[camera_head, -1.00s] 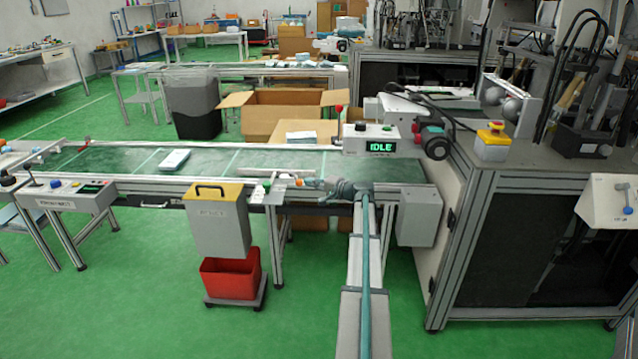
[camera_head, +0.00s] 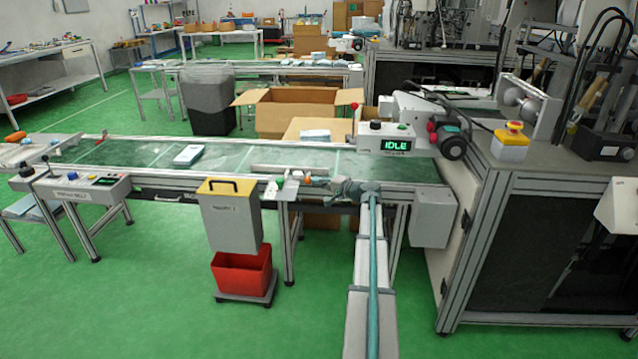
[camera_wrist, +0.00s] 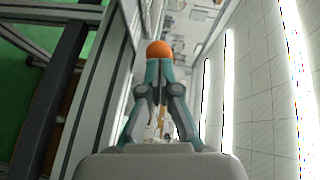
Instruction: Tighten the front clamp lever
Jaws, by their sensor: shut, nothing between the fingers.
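An orange ball knob (camera_wrist: 158,48), which looks like the end of the clamp lever, is at my fingertips in the wrist view. My gripper (camera_wrist: 158,68) is shut with its fingertips together just below the knob in that picture. They look close to it or touching it; I cannot tell which. In the head view my gripper (camera_head: 318,183) is low over the near rail of the conveyor (camera_head: 120,153), to the right of a small pale clamp block (camera_head: 287,190). The lever's arm is mostly hidden and its angle is unclear.
A white pack (camera_head: 188,154) lies on the belt. The control box reading IDLE (camera_head: 385,139) stands at the belt's right end, with a red ball-topped rod (camera_head: 354,106) near it. A grey box with yellow lid (camera_head: 229,217) hangs in front, above a red bin (camera_head: 242,272).

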